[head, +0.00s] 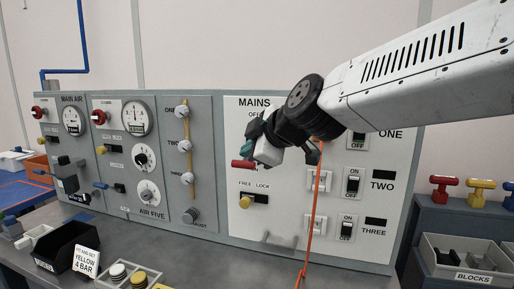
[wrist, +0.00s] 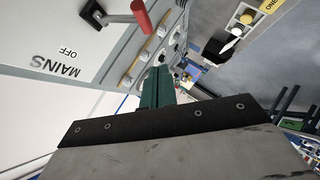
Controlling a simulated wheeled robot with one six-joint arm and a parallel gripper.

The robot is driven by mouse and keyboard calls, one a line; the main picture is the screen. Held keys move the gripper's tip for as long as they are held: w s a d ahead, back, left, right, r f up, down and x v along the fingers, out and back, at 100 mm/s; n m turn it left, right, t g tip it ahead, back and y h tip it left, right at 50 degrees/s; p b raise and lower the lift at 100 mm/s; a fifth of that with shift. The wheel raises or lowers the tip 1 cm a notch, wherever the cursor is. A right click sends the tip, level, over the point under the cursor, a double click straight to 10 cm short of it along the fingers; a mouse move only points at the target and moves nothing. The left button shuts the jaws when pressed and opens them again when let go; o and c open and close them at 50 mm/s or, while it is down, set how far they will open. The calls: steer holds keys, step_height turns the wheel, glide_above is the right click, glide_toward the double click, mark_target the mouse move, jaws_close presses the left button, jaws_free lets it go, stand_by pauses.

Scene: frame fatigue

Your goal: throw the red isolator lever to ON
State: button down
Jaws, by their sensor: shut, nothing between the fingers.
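The red isolator lever (head: 243,164) is on the white MAINS panel (head: 240,215), just below and left of my gripper in the head view. Its red grip (wrist: 143,18) also shows at the top of the wrist view, on a grey arm near the OFF label (wrist: 67,52). My gripper (head: 253,130) is in front of the panel's upper left, by the OFF label, and partly hides the lever's mount and any ON label. Its green fingers (wrist: 156,88) are shut and empty. They look apart from the red grip.
A yellow FREE/LOCK knob (head: 245,202) sits below the lever. Black rocker switches (head: 352,185) are to the right. An orange cord (head: 313,215) hangs below my wrist. The AIR FIVE panel (head: 150,165) with knobs is to the left. The bench holds a black bin (head: 66,246).

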steer(key=v, duration=0.5)
steer(key=shift+s+a+f, duration=0.15)
steer(key=shift+s+f, duration=0.25)
